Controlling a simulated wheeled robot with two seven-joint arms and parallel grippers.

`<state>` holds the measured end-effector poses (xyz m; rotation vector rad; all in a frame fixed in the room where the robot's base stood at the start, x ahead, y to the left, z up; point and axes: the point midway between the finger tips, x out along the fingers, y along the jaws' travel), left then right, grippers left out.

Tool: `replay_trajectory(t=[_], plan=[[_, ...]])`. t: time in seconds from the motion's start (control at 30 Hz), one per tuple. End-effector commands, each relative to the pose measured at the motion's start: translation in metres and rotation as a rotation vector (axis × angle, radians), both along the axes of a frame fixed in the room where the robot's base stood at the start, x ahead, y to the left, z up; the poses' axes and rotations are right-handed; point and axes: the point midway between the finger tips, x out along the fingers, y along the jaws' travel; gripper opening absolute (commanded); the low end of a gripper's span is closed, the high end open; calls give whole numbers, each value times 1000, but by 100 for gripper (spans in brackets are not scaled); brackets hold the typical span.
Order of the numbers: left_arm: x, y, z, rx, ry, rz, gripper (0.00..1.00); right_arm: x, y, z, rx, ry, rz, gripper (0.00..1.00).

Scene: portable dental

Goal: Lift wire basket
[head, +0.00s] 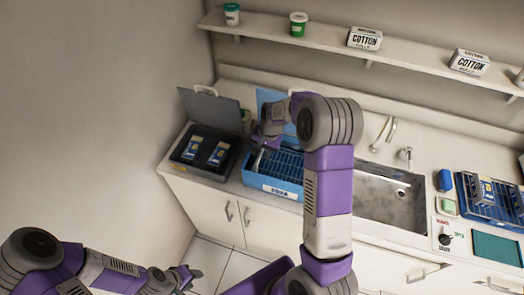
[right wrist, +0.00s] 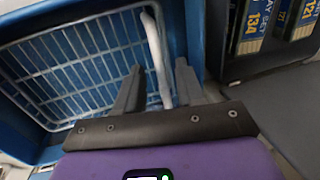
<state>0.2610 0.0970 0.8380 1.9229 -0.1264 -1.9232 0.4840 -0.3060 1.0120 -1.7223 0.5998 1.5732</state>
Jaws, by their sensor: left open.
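A wire basket (right wrist: 75,65) with white bars sits inside an open blue box (head: 272,190) on the counter; its handle (right wrist: 155,50) shows as a thicker pale bar. In the head view the basket is partly hidden by my right arm. My right gripper (head: 258,150) is over the left part of the blue box. In the right wrist view its two fingers (right wrist: 159,68) stand apart, one on each side of the handle, with gaps visible. My left gripper (head: 188,276) is open and empty, low at the left, away from the counter.
A dark open case (head: 206,172) with blue labelled packs stands left of the blue box. A sink (head: 385,190) lies to the right, then a blue rack (head: 485,200) of packs. A shelf (head: 330,42) with cups and cotton boxes runs above.

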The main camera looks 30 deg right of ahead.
Motion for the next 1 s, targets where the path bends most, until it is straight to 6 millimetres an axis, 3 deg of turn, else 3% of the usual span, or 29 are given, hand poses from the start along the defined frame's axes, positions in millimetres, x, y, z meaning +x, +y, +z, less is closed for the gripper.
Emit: replay_trajectory(t=[0.17,0.43,0.8,1.0], plan=[[0,0,0,0,0,0,43,0,0,0,0,0,0,38],[0,0,0,0,0,0,43,0,0,0,0,0,0,0],[0,0,1,0,0,0,43,0,0,2,0,-1,0,0],[0,0,16,0,0,0,43,1,0,24,-1,-4,0,0]])
